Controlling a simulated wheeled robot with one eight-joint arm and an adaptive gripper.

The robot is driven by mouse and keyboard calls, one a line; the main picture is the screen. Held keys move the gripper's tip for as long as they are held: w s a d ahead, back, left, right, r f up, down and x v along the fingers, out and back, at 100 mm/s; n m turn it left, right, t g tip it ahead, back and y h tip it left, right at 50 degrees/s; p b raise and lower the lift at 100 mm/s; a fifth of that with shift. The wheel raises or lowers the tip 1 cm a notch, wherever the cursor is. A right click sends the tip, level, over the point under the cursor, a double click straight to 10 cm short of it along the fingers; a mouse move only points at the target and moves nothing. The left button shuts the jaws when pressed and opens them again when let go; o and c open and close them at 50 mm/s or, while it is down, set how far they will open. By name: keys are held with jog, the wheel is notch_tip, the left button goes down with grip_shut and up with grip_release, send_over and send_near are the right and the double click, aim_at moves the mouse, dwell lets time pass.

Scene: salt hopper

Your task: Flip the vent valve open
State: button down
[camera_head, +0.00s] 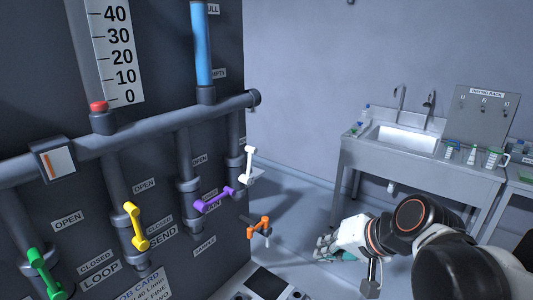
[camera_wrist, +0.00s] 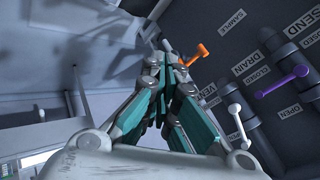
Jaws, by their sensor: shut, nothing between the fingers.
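The vent valve has a white lever handle (camera_head: 248,163) at the right end of the pipe panel in the head view. It points up, slightly tilted, from its pivot. In the wrist view the white handle (camera_wrist: 236,115) shows to the right of the fingers, near the VENT label (camera_wrist: 212,86). My gripper (camera_head: 322,250) is right of and below the handle in the head view, apart from it. In the wrist view my gripper (camera_wrist: 166,60) is shut and empty, its teal-padded fingers together. The fingers do not touch the white handle.
An orange lever (camera_head: 258,226) stands low, between panel and gripper. A purple lever (camera_head: 215,200), a yellow lever (camera_head: 136,226) and a green lever (camera_head: 45,272) are to the left. A sink counter (camera_head: 385,160) stands at the right. Floor behind the gripper looks clear.

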aim_at(247, 165)
jog(key=w+a+r+m+t+y+p, duration=0.1)
jog(key=w+r+m+t+y+p, duration=0.15)
jog(key=w+r+y, duration=0.45)
jog(key=w+a+r+m+t+y+p, duration=0.1)
jog(key=w+r+m+y+p, duration=0.2)
jog(key=w, duration=0.8)
jog(key=w+a+p, duration=0.1)
jog(key=w+a, duration=0.1)
jog(key=a, duration=0.9)
jog(key=shift+w+m, duration=0.35)
jog(key=shift+w, duration=0.05)
jog(key=shift+r, duration=0.1)
